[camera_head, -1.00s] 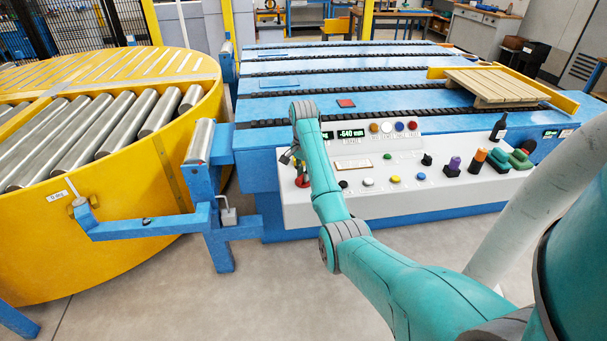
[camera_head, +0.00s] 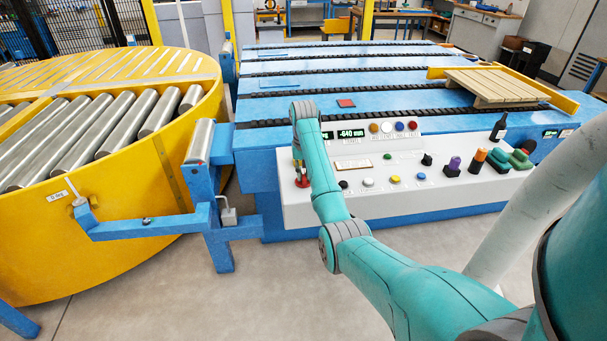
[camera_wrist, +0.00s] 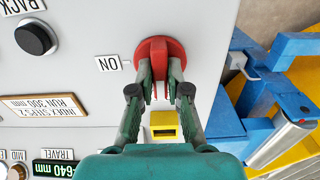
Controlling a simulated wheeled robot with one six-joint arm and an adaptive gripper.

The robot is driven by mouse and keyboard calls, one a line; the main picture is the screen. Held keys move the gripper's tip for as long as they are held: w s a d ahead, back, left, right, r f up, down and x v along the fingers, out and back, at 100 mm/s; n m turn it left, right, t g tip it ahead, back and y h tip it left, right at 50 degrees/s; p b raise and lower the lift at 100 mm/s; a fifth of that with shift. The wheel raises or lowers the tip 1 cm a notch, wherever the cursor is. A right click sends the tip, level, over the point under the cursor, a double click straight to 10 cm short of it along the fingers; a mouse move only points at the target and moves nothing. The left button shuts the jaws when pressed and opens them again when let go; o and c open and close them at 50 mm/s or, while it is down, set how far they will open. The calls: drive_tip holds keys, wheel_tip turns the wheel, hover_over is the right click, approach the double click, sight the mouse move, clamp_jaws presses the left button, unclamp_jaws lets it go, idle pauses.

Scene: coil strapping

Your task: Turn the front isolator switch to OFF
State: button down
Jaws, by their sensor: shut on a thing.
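The isolator switch is a red rotary knob (camera_wrist: 160,50) on the pale front panel, seen in the wrist view. My gripper (camera_wrist: 160,78) is shut on the knob, one finger on each side of its grip bar. The bar, partly hidden by the fingers, looks roughly upright in that view. An ON label (camera_wrist: 108,63), upside down, lies left of the knob. No OFF label can be seen. In the head view, the red switch (camera_head: 302,182) shows at the panel's left end beside my forearm, with my gripper (camera_head: 300,174) small and partly hidden there.
A yellow part (camera_wrist: 163,124) sits behind my fingers in the wrist view. A black knob (camera_wrist: 35,39) and label plate (camera_wrist: 43,107) lie to the left. The panel (camera_head: 420,195) carries several coloured buttons. A blue bracket arm (camera_head: 145,229) and yellow turntable (camera_head: 110,215) stand left.

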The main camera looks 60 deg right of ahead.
idle(0.4)
drive_tip(key=c, duration=1.1)
unclamp_jaws()
drive_tip(key=shift+c, duration=0.2)
